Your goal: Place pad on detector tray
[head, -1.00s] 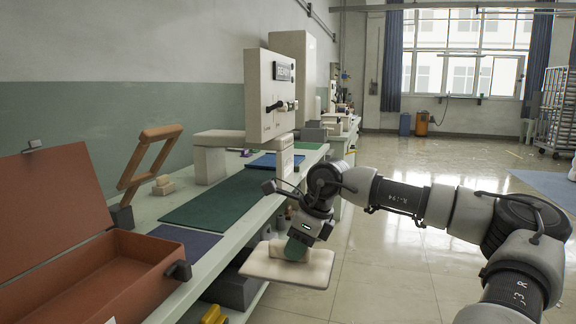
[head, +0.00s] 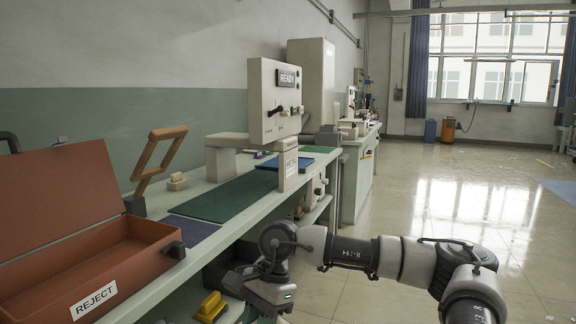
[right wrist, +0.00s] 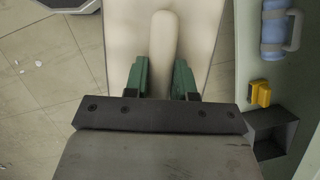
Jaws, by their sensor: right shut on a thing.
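My right gripper (right wrist: 163,82) is shut on the raised ridge of a cream pad (right wrist: 197,35) in the right wrist view. One green finger lies on each side of the ridge. In the head view my right wrist (head: 268,280) is low, in front of the bench's edge, and the pad does not show. The detector, a cream box marked READY (head: 275,103), stands on the bench. A flat blue tray (head: 284,164) lies beside its post, partly hidden by it; I cannot tell for sure that it is the detector tray. My left gripper is not in view.
An open brown REJECT box (head: 93,262) stands at the bench's near end. A green mat (head: 228,197) lies bare on the bench (head: 178,278). A wooden lever frame (head: 154,160) stands behind. Yellow blocks (head: 211,306) sit low under the bench. Floor (head: 450,200) at right is clear.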

